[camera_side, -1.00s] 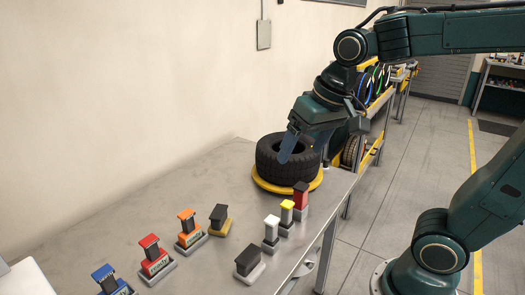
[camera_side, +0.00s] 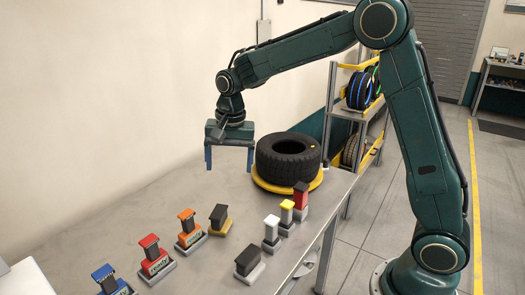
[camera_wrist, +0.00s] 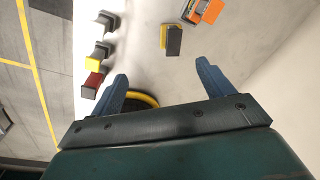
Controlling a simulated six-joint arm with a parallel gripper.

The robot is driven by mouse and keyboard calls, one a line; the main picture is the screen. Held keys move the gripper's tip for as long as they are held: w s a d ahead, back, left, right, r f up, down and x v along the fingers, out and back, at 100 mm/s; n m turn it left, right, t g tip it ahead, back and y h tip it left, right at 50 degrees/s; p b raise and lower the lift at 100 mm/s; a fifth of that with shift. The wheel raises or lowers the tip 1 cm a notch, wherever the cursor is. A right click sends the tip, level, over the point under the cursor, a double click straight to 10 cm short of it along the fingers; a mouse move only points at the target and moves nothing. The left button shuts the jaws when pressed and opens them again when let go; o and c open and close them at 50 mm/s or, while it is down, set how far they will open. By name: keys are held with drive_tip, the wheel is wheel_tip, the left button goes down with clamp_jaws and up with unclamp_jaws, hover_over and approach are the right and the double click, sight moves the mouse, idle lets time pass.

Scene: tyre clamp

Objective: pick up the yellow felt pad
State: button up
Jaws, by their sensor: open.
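A black-handled block with a yellow base (camera_side: 222,229) stands upright on the grey bench, below my gripper in the side view; it also shows in the wrist view (camera_wrist: 173,41), ahead of the fingertips. Another block with a yellow top (camera_side: 287,206) on a grey base stands near the bench's right edge; its yellow top shows at the left of the wrist view (camera_wrist: 92,63). I cannot tell for certain which is the felt pad. My gripper (camera_side: 229,162) points down, open and empty, well above the bench; its two blue fingers show in the wrist view (camera_wrist: 162,72).
A tyre (camera_side: 287,157) lies on a yellow ring (camera_side: 262,187) behind. Orange (camera_side: 187,221), red (camera_side: 149,246) and blue (camera_side: 104,274) blocks stand at the left front. White (camera_side: 271,226), black (camera_side: 247,260) and red-black (camera_side: 300,194) blocks line the right edge.

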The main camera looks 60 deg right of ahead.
sight(218, 212)
drive_tip(key=w+f+m+g, duration=0.1)
drive_tip(key=w+f+m, duration=0.2)
drive_tip(key=f, duration=0.6)
drive_tip(key=w, duration=0.2)
drive_tip(key=shift+w, duration=0.4)
drive_tip(key=shift+f, duration=0.2)
wheel_tip(218, 212, down, 8)
drive_tip(key=shift+r, duration=0.1)
drive_tip(key=shift+f, duration=0.25)
drive_tip(key=shift+d+f, duration=0.15)
drive_tip(key=shift+f, duration=2.45)
